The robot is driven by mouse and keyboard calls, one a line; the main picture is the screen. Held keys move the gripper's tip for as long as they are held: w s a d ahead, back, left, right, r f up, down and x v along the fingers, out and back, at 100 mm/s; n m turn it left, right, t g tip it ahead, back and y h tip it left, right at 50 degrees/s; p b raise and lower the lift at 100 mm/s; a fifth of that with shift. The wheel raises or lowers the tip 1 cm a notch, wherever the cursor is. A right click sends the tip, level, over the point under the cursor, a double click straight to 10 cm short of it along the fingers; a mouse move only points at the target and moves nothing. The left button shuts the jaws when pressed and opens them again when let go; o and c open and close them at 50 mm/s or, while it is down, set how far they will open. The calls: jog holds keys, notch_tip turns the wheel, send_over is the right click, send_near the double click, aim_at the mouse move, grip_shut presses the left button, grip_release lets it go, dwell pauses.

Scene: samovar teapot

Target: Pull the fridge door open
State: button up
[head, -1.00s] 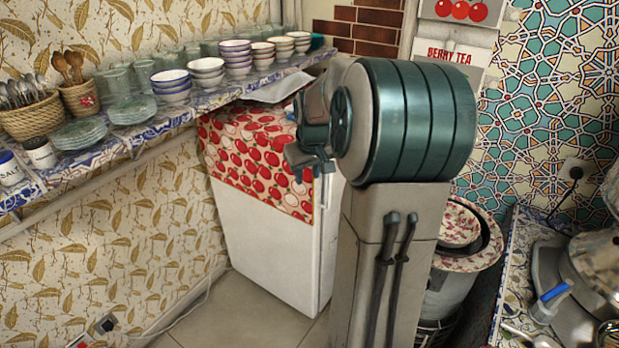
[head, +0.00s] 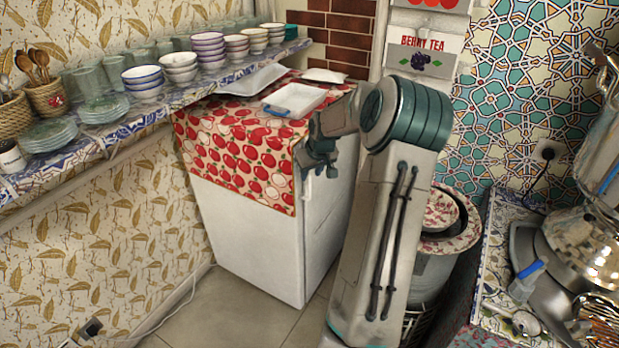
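The white fridge (head: 245,238) stands against the leaf-papered wall, with a red apple-patterned cloth (head: 235,165) over its top and upper side. My gripper (head: 322,172) is at the fridge's upper front right corner, close to the cloth's edge. My arm hides part of the fridge's right face, so the door's edge and any handle are hard to make out. The fridge shows no visible gap. The fingers are small and dark, partly hidden by my wrist, and I cannot tell whether they touch the fridge.
White trays (head: 295,99) lie on the fridge top. A metal bin (head: 436,262) and a counter with pots stand at right. Tiled floor (head: 235,318) is free in front.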

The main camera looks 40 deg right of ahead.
aim_at(310, 176)
jog(key=shift+x, duration=1.8)
grip_shut()
